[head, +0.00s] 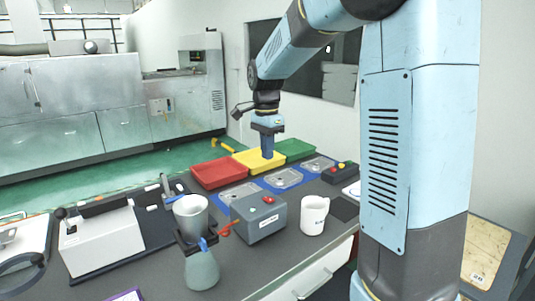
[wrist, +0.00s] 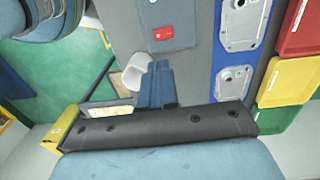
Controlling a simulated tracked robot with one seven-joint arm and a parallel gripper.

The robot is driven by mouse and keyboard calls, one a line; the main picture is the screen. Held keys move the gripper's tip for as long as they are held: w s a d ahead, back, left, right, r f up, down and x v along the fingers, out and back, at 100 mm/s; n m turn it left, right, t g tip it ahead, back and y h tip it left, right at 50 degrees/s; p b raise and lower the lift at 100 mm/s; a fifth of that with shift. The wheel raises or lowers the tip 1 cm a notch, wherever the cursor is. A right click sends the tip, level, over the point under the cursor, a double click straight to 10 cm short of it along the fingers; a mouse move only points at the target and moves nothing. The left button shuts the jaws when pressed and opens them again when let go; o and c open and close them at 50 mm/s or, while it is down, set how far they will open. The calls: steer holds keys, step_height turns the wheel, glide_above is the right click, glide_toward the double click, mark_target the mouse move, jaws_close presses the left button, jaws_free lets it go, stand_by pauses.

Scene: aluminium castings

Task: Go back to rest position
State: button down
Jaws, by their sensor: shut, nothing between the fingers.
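My gripper (head: 267,155) hangs from the raised arm, pointing down over the bench. Its fingers are shut and empty. In the head view its tip overlaps the yellow tray in the picture. In the wrist view the shut fingers (wrist: 157,70) stand in front of the white mug (wrist: 136,70), with the grey bench top beyond. I cannot tell the exact height, but no contact shows.
Aluminium castings (head: 283,178) lie on blue mats beside red (head: 215,174), yellow (head: 244,160) and green (head: 295,149) trays. A grey button box (head: 258,222), the white mug (head: 313,216), a clamped cup and a white machine (head: 101,241) crowd the front. Air above the bench looks open.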

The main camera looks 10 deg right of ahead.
steer(key=s+d+r+n+t, duration=0.2)
steer(key=s+n, duration=0.4)
steer(key=s, duration=0.7)
steer(key=s+d+r+n+t, duration=0.2)
steer(key=s+n+t, duration=0.2)
steer(key=s, duration=0.9)
steer(key=shift+s+d+n, duration=0.35)
steer(key=shift+d+n, duration=0.05)
steer(key=shift+n, duration=1.3)
